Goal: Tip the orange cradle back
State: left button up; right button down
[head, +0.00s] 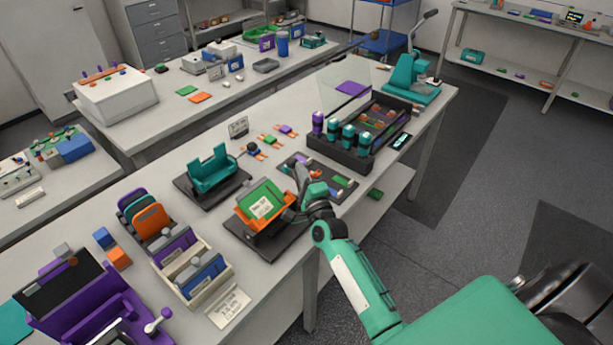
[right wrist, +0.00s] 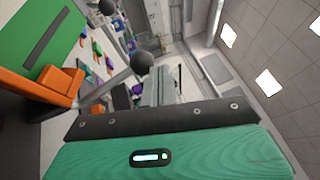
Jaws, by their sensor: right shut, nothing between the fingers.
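The orange cradle (head: 243,218) stands on a dark base on the near bench, holding a tilted green panel (head: 257,199) with a white label. In the right wrist view the green panel (right wrist: 52,38) and orange cradle parts (right wrist: 62,84) fill the upper left. My right gripper (head: 301,178) is at the right side of the cradle, shut and empty. I cannot tell whether it touches the cradle. A grey rod with a dark ball end (right wrist: 142,62) shows close in the right wrist view. My left gripper is not in view.
A similar teal cradle (head: 213,172) stands behind and left. A dark tray with small coloured parts (head: 330,178) lies right of the orange cradle. A black rack with teal and purple cylinders (head: 349,158) is beyond it. A label card (head: 229,306) lies at the front edge.

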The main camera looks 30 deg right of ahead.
aim_at(288, 162)
jog(key=w, duration=0.1)
jog(key=w+a, duration=0.1)
jog(key=w, duration=0.1)
jog(key=shift+w+a+r+p, duration=0.2)
jog(key=shift+r+p, duration=0.05)
jog(key=shift+p, duration=0.15)
jog(key=shift+w+a+n+g+y+p, duration=0.3)
jog(key=shift+w+n+g+p, duration=0.1)
jog(key=shift+w+g+p, duration=0.25)
jog(key=w+p, duration=0.1)
jog(key=w+a+f+g+p, duration=0.1)
jog(key=p, duration=0.1)
jog(key=shift+w+f+n, duration=0.2)
jog(key=shift+w+n, duration=0.2)
jog(key=shift+a, duration=0.1)
